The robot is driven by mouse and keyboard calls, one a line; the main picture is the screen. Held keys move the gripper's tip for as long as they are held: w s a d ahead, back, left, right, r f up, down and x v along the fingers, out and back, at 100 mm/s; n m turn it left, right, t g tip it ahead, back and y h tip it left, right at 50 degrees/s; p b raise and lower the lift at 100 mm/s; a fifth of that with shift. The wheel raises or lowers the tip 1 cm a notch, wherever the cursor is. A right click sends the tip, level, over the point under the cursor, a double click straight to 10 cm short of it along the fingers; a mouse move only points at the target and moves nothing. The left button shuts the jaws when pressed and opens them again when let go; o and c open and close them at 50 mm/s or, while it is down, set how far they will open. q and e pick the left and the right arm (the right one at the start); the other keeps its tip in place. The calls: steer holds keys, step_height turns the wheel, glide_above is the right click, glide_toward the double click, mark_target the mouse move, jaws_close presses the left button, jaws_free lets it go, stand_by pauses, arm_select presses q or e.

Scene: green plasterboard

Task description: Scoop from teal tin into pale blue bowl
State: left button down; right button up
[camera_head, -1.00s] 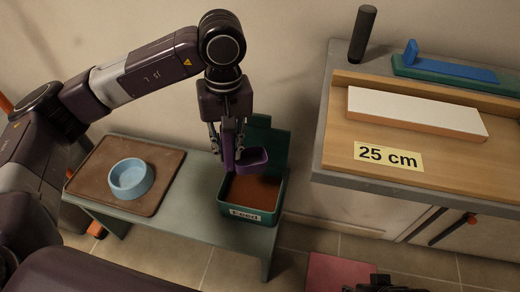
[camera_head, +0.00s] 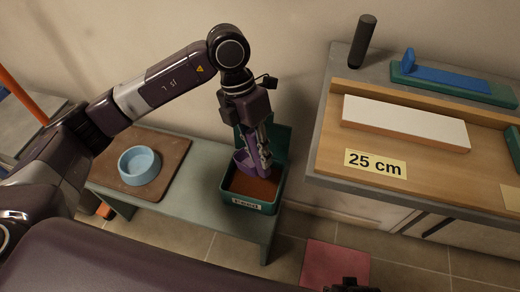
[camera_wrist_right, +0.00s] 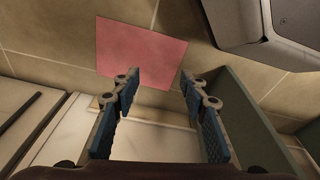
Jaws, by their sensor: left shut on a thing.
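The teal tin (camera_head: 264,207) stands on the low bench with its lid raised at the back. It holds brown feed (camera_head: 252,187) and has a label on its front. The pale blue bowl (camera_head: 139,165) stands to its left and looks empty. My left gripper (camera_head: 262,168) points down over the tin and is shut on the purple scoop (camera_head: 244,163). The scoop is tilted, with its lower part inside the tin; whether it holds feed is hidden. My right gripper (camera_wrist_right: 160,85) is open and empty in the right wrist view, above the floor.
The bowl sits on a brown tray (camera_head: 170,158) on the grey-green bench (camera_head: 185,203). To the right is a worktop with a white-topped board (camera_head: 405,122), a "25 cm" label (camera_head: 375,164) and a dark cylinder (camera_head: 361,42). A pink mat (camera_head: 335,265) lies on the floor.

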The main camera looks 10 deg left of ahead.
mark_target(260, 173)
arm_select(q)
steer(key=shift+d+f+n, duration=0.1)
steer(key=shift+d+n, duration=0.05)
steer(key=shift+n, duration=0.25)
steer(key=shift+f, duration=0.1)
steer(key=shift+f+b, duration=0.75)
steer(key=shift+f, duration=0.1)
steer(key=shift+f+b, duration=0.6)
steer(key=shift+f, duration=0.3)
steer(key=shift+f+b, duration=0.6)
steer(key=shift+f, duration=0.55)
steer(key=shift+f+b, duration=0.9)
steer(key=shift+f, duration=0.05)
arm_select(e)
step_height(260, 173, up, 18)
steer(key=w+t+b, duration=0.1)
steer(key=w+b, duration=0.1)
arm_select(q)
steer(key=shift+f+b, duration=0.85)
steer(key=shift+f, duration=1.65)
arm_select(e)
steer(key=w+a+r+t+y, duration=0.1)
steer(key=w+a+r+t, duration=0.1)
steer(key=w+t, duration=0.2)
steer(key=shift+w+a+r, duration=0.15)
steer(key=shift+w+r, duration=0.05)
steer(key=shift+w, duration=1.65)
arm_select(q)
steer(key=shift+s, duration=0.1)
